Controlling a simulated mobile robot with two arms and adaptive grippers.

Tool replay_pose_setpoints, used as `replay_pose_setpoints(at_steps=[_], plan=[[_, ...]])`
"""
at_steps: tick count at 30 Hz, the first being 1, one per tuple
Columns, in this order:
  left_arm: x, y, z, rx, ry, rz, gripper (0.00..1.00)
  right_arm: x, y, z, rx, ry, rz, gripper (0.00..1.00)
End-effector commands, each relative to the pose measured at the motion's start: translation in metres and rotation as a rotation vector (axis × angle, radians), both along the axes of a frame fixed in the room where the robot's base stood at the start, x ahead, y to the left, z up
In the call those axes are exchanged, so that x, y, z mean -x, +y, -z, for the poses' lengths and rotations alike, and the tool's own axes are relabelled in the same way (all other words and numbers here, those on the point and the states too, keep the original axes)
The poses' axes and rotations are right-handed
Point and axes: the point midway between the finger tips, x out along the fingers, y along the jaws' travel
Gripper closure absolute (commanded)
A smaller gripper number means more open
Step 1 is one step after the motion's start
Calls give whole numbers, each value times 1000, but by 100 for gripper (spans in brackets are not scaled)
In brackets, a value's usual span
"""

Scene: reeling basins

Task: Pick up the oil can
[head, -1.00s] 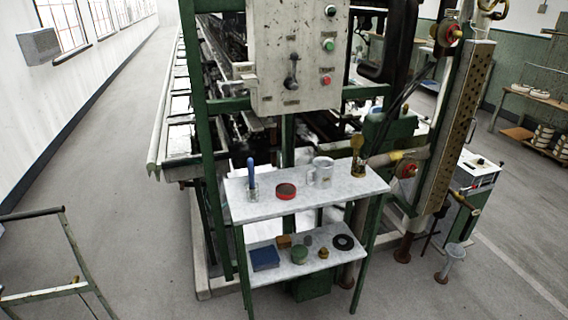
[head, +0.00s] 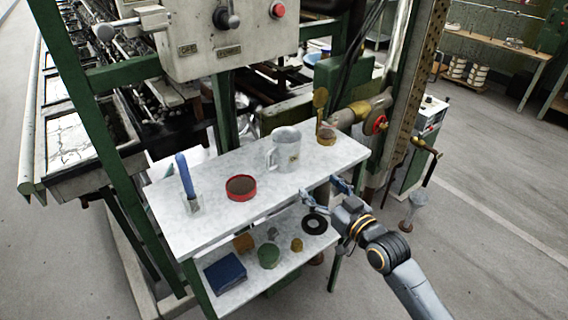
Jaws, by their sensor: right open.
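A small brass-coloured can with an upright spout (head: 326,138), which looks like the oil can, stands at the back right of the upper shelf. My right gripper (head: 324,191) is open and empty. It shows in front of the upper shelf's right front edge, below and apart from the can. My left gripper is out of view.
The upper shelf (head: 225,218) also holds a grey mug (head: 284,150), a red round tin (head: 241,188) and a blue-handled tool in a glass (head: 187,180). The lower shelf has a blue box (head: 225,272), a green tin (head: 268,256) and a black ring (head: 314,224). Machinery stands behind.

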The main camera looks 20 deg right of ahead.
Motion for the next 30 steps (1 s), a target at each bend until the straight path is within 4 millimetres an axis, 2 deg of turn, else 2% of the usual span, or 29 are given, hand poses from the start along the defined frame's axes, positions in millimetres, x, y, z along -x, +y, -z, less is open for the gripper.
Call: replay_pose_setpoints(at_steps=[3,5,9,15,22,30], plan=[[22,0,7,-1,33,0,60,2,7,-24,-5,-53,-23,23],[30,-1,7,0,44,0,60,-2,9,-30,-7,-63,-27,23],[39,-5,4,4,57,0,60,-24,16,-34,-8,-66,-28,23],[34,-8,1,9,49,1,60,-62,25,-32,-8,-64,-27,23],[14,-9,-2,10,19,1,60,-80,31,-31,-6,-62,-27,23],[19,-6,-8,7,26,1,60,-112,43,-30,-7,-62,-27,23]])
